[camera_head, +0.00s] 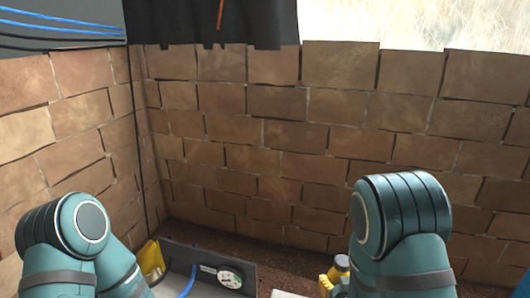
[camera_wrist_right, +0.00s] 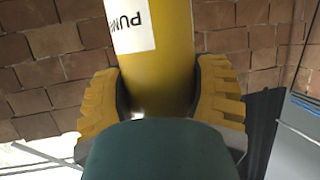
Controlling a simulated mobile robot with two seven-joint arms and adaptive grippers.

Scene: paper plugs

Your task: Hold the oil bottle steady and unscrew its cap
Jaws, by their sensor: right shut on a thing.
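The oil bottle is yellow with a white label in the right wrist view (camera_wrist_right: 172,75), where only part of its body shows. My right gripper (camera_wrist_right: 160,100) has its yellow ribbed fingers shut on the bottle, one on each side. The cap cannot be made out clearly. A yellow piece (camera_head: 152,258) shows beside my left arm; I cannot tell whether it is my left gripper's finger, and the jaws there are hidden.
A grey panel (camera_head: 222,262) with a round white gauge (camera_head: 230,278) and blue cables stands between my arms. Brick walls (camera_head: 270,140) close off the back and left. A dark brown surface (camera_head: 300,253) runs along the foot of the back wall.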

